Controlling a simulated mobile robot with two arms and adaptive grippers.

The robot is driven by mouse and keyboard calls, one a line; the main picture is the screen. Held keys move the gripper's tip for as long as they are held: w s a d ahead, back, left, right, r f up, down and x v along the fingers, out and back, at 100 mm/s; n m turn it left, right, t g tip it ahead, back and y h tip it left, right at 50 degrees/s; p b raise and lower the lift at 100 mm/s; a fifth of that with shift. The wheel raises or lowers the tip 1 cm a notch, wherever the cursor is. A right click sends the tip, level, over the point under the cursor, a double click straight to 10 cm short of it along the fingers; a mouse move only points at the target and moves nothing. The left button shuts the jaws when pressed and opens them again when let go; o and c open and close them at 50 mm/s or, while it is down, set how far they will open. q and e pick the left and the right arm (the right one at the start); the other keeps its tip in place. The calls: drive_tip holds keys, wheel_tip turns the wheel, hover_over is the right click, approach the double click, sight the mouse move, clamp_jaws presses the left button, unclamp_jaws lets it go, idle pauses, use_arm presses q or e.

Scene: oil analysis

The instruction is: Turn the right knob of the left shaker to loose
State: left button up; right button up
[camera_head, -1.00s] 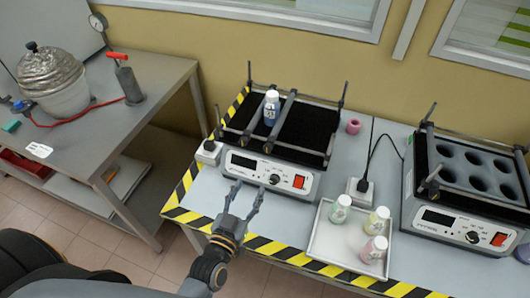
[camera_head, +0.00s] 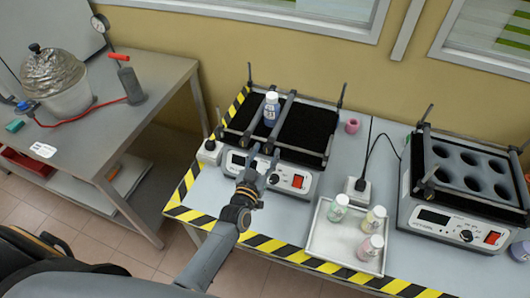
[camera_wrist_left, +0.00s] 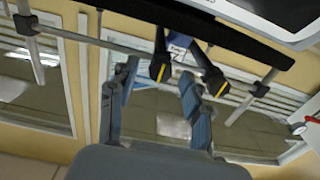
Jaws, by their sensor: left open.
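The left shaker (camera_head: 238,162) stands on the bench, with a blue-labelled bottle (camera_head: 271,108) between two clamp bars on its black top. In the left wrist view, which looks upside down, two black knobs with yellow marks end these bars. The right knob (camera_wrist_left: 160,68) appears on the left there, and the left knob (camera_wrist_left: 215,80) on the right. My left gripper (camera_head: 263,163) is open in front of the shaker. In the wrist view its fingertips (camera_wrist_left: 158,72) lie either side of the right knob; I cannot tell if they touch it. My right gripper is out of view.
A white tray (camera_head: 322,250) with three capped bottles lies right of my left gripper. A second shaker (camera_head: 432,232) stands farther right. A power plug block (camera_head: 357,190) is between the shakers. A grey side table (camera_head: 95,140) is at left.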

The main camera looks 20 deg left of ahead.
use_arm(q)
drive_tip(key=c, duration=1)
clamp_jaws()
